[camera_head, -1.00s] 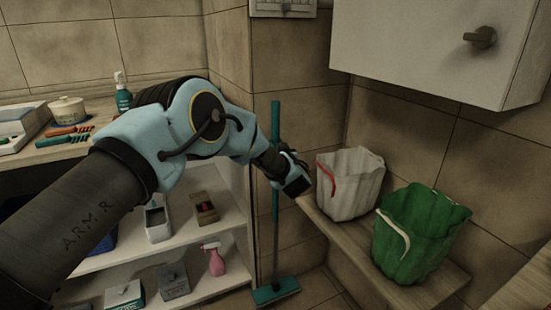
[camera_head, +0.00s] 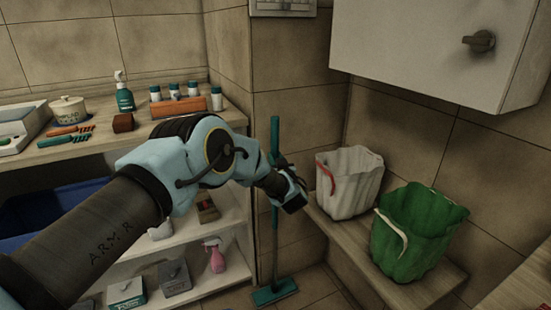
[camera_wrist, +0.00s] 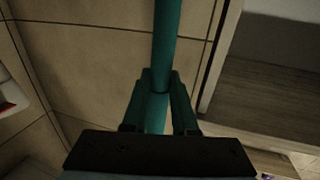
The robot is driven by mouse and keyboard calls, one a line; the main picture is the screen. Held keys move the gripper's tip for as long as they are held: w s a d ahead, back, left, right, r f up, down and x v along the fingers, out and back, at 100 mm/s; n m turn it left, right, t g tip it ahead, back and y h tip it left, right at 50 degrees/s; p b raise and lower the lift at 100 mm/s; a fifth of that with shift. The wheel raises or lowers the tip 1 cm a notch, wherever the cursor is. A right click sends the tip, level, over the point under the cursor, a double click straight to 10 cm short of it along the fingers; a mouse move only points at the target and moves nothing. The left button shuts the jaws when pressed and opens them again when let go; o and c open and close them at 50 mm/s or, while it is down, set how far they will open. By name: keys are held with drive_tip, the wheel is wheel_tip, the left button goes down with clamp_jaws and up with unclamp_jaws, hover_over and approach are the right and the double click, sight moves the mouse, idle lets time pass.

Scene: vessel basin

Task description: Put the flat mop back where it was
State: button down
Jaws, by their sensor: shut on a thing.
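The flat mop (camera_head: 275,150) has a long teal and grey handle and a flat teal head (camera_head: 274,292). It stands nearly upright in the corner between the shelf unit and the bench, its head at floor level. My gripper (camera_head: 277,186) is at the upper half of the handle in the head view. In the wrist view my gripper (camera_wrist: 157,95) has its two fingers shut around the teal handle (camera_wrist: 166,40), which runs up between them. Whether the head touches the floor is hard to tell.
A white bucket (camera_head: 350,178) and a green bucket (camera_head: 415,235) stand on the wooden bench (camera_head: 345,240) to the right. A white cabinet (camera_head: 420,45) hangs above. The shelf unit (camera_head: 190,292) at left holds a pink spray bottle (camera_head: 214,256) and boxes.

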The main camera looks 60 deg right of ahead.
drive_tip(key=c, duration=0.7)
unclamp_jaws()
drive_tip(key=shift+f, duration=0.1)
